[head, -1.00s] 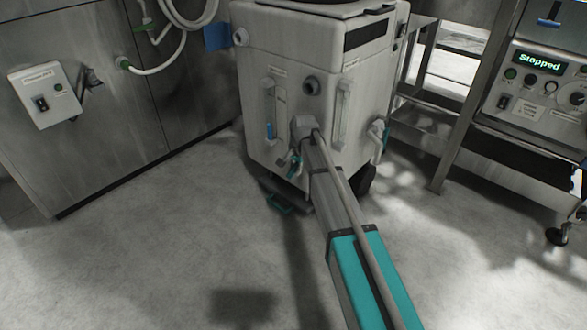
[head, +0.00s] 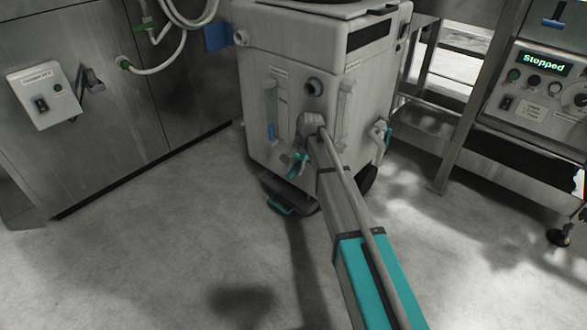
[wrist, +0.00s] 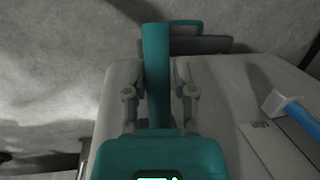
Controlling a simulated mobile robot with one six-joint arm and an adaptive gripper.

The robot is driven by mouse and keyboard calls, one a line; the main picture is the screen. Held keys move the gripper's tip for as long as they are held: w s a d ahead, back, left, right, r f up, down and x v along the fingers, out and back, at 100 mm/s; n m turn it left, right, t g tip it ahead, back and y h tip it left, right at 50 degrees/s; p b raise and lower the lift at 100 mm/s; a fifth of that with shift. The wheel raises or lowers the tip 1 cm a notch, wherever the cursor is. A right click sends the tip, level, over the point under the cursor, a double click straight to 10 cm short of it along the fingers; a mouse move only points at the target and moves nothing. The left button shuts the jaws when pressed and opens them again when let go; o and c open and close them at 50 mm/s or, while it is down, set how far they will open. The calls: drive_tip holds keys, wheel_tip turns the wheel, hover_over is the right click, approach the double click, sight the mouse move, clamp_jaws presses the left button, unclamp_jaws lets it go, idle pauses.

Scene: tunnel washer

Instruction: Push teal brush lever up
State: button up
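My gripper (head: 298,166) hangs low at the front of the white machine (head: 262,95), small and partly hidden by my arm in the head view. A teal loop-shaped pedal or lever (head: 291,207) sticks out low near the floor, just below my gripper. It also shows at the top of the wrist view (wrist: 187,25), beside a dark plate. In the wrist view, my gripper's grey finger links (wrist: 160,95) flank an upright teal strip (wrist: 156,70). I cannot tell whether this strip is the lever or my fingers, nor whether it is held.
The machine face carries a clear tube with a blue part (head: 271,131), also in the wrist view (wrist: 300,118). A metal frame with a "Stopped" panel (head: 544,66) stands right. The front floor is clear.

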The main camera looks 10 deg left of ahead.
drive_tip(key=o, duration=0.3)
drive_tip(key=shift+s, duration=0.1)
